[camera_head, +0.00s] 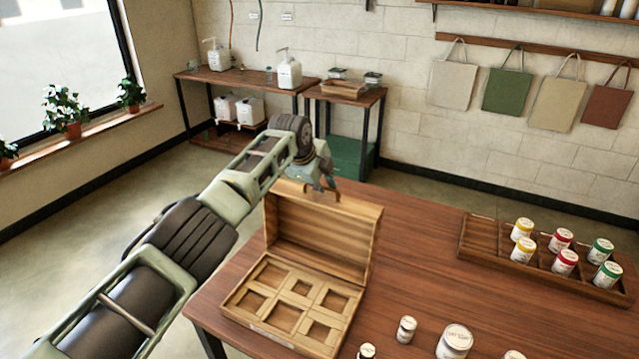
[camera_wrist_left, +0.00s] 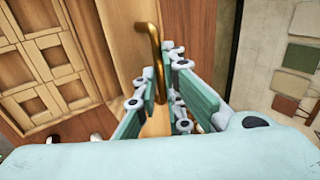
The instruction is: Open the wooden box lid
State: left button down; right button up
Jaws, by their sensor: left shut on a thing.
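The wooden box (camera_head: 297,307) stands on the table with several square compartments inside. Its lid (camera_head: 322,235) is raised, standing steeply up from the back edge. In the head view my left gripper (camera_head: 322,183) is at the top edge of the lid. In the left wrist view a brass handle (camera_wrist_left: 152,42) runs down between the fingers of my left gripper (camera_wrist_left: 170,98), which is shut on it. The box compartments (camera_wrist_left: 35,65) show at the left of that view. My right gripper is not in view.
The table (camera_head: 420,260) carries a wooden tray (camera_head: 483,241) with several colored-lid jars at the right. White jars (camera_head: 455,341) stand near the front. Side tables with pump bottles (camera_head: 289,72) stand at the back wall.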

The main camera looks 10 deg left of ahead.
pick_arm(q)
jog(key=shift+w+r, duration=0.1)
jog(key=shift+r, duration=0.1)
jog(key=c, duration=1.8)
grip_release()
jog(key=shift+d, duration=0.1)
jog(key=shift+c, duration=0.2)
jog(key=shift+f, duration=0.1)
jog(key=v, duration=1.2)
